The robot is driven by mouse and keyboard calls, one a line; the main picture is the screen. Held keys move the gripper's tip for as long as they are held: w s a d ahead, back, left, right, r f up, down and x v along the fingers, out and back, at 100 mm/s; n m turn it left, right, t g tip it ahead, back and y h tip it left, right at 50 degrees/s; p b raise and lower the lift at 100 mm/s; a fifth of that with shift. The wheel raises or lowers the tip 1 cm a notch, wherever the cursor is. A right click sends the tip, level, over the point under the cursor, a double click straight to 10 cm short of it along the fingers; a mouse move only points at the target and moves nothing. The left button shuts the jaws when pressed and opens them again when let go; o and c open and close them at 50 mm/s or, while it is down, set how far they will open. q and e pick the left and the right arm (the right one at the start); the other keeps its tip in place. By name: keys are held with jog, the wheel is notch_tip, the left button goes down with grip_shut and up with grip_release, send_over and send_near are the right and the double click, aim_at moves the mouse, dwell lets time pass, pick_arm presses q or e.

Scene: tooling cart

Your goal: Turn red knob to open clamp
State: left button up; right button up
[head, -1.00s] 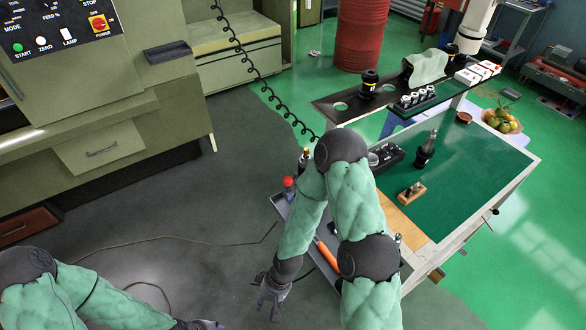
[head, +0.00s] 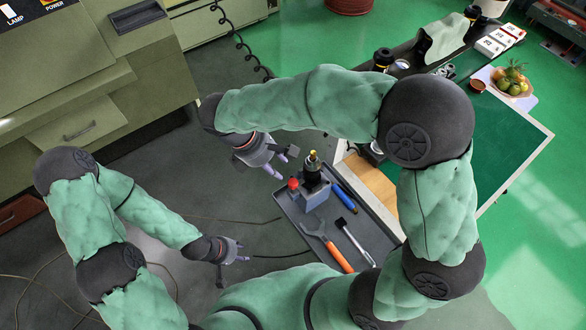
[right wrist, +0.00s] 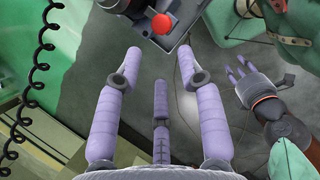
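The red knob (head: 293,184) sits on the left side of the grey clamp block (head: 314,195). A black tool holder with a gold tip (head: 313,165) stands upright in the clamp. My right gripper (head: 284,161) is open and empty, up and left of the knob. In the right wrist view the knob (right wrist: 162,23) lies beyond the spread fingertips (right wrist: 156,62), at the top centre, not touching them. My left gripper (head: 243,250) has its fingers extended and empty, below and left of the knob; it also shows in the right wrist view (right wrist: 243,75).
The green-topped cart (head: 510,140) is to the right. A coiled black cable (head: 240,40) hangs behind. Floor left of the tray is open.

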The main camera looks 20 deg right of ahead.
aim_at(292, 182)
jog(key=b+x, duration=0.2)
jog(key=x, duration=0.8)
jog(key=shift+s+f, duration=0.15)
jog(key=shift+f, duration=0.15)
grip_shut()
